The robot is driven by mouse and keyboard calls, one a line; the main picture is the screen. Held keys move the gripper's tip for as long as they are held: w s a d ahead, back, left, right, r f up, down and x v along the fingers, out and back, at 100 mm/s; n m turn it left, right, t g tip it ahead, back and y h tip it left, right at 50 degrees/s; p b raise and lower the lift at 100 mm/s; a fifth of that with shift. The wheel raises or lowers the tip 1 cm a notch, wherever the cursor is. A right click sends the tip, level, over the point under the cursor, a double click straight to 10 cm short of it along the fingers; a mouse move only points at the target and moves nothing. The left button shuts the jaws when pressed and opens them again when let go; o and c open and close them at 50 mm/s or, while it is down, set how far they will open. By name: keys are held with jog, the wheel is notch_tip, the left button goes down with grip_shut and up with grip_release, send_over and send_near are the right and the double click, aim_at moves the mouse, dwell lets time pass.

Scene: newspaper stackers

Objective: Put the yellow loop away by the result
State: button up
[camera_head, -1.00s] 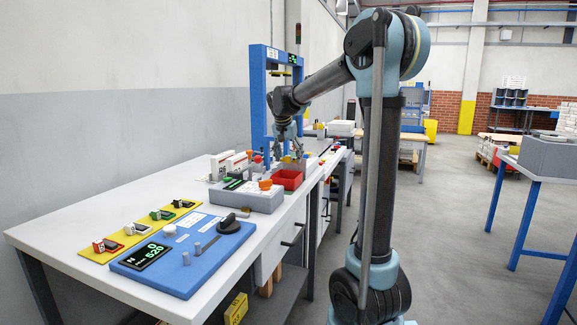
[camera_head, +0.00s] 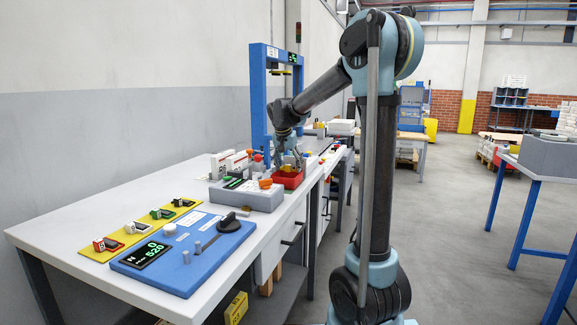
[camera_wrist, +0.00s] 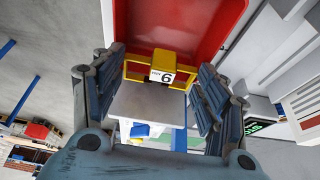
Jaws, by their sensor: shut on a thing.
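The yellow loop (camera_wrist: 160,67) is between the fingers of my gripper (camera_wrist: 158,92) in the wrist view, with a white label reading 6 on its block. My gripper is shut on it. A red open tray (camera_wrist: 190,22) lies behind the loop in that view. In the head view my gripper (camera_head: 289,160) is low over the red tray (camera_head: 290,182), with a bit of yellow at its fingers. I cannot tell whether the loop touches the tray. A grey flat piece (camera_wrist: 150,103) shows between the fingers; its link to the loop is unclear.
A grey box with coloured knobs (camera_head: 250,197) stands just in front of the red tray. A blue panel with a green readout (camera_head: 185,255) and yellow strips with small clips (camera_head: 130,238) lie nearer on the white bench (camera_head: 75,230). A blue frame (camera_head: 257,100) rises behind.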

jog(key=o, duration=0.9)
jog(key=v, duration=1.3)
jog(key=s+d+f+n, duration=0.1)
jog(key=s+d+f, duration=0.3)
jog(key=s+d, duration=0.15)
jog(key=s+d+f+n+g, duration=0.1)
jog(key=s+d+f, duration=0.25)
jog(key=s, duration=0.35)
jog(key=s+d+f, duration=0.3)
jog(key=s+d, duration=0.2)
jog(key=s, duration=0.2)
jog(key=s+d+f+n, duration=0.1)
jog(key=s+f, duration=0.5)
jog(key=s+d+f+n+y, duration=0.1)
jog(key=s+f, duration=0.5)
jog(key=s+d+f, duration=0.1)
jog(key=s+f, duration=0.5)
jog(key=shift+s+d+f+n+g+y, duration=0.25)
jog(key=shift+d+f+n+g+y, duration=0.05)
jog(key=shift+f+n+g, duration=0.1)
